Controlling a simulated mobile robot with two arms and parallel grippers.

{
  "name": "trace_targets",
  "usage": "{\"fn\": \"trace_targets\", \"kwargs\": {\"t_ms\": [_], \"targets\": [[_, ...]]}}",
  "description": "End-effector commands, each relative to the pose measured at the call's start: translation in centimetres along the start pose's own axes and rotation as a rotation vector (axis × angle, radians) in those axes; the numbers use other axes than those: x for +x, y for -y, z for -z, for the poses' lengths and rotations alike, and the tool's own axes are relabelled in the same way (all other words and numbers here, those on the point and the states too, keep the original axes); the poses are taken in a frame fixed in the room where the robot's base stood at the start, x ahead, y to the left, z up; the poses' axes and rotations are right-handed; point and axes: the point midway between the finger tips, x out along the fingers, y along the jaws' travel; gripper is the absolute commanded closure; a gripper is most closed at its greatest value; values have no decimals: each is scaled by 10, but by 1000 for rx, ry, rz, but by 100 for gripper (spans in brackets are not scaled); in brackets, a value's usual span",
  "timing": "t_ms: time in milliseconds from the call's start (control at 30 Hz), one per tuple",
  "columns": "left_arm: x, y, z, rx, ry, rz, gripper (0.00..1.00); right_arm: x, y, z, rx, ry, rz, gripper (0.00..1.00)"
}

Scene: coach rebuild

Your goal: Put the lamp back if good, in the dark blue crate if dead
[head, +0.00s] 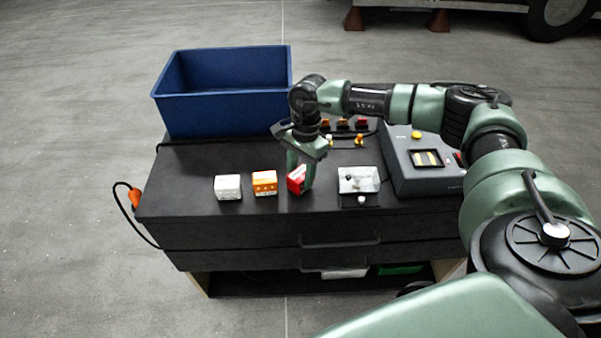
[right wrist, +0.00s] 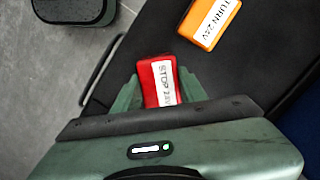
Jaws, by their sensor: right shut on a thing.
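A red lamp box (head: 297,178) with a white label is at the middle front of the black bench top. My right gripper (head: 303,174) reaches down over it and is shut on it. In the right wrist view the red lamp (right wrist: 158,82) sits between the fingers, its label reading STOP and a voltage. I cannot tell whether it touches the bench. The dark blue crate (head: 225,114) stands at the back left of the bench, and its visible inside looks empty. My left gripper is not in view.
A white box (head: 228,187) and an orange box (head: 264,183), marked TURN in the wrist view (right wrist: 210,22), stand left of the red lamp. A clear-topped fixture (head: 359,181) and a grey device (head: 402,172) with a yellow button stand right.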

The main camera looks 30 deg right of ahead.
Motion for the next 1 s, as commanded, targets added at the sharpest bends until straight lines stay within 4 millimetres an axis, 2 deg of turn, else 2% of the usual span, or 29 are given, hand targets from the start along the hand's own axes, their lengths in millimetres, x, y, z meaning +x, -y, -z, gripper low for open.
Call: {"fn": "trace_targets", "kwargs": {"t_ms": [100, 467, 500, 567, 833, 967, 1000], "targets": [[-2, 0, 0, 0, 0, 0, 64, 7, 0, 1, -1, -1, 1, 100], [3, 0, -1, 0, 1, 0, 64, 12, 0, 2, -1, 0, 2, 100], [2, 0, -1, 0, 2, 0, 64, 11, 0, 2, -1, 0, 1, 50], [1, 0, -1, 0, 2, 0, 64, 11, 0, 2, -1, 0, 1, 37], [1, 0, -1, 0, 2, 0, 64, 10, 0, 1, -1, 0, 1, 37], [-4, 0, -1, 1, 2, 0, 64, 4, 0, 1, -1, -1, 2, 37], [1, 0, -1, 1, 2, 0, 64, 2, 1, 1, -1, 0, 4, 37]]}}
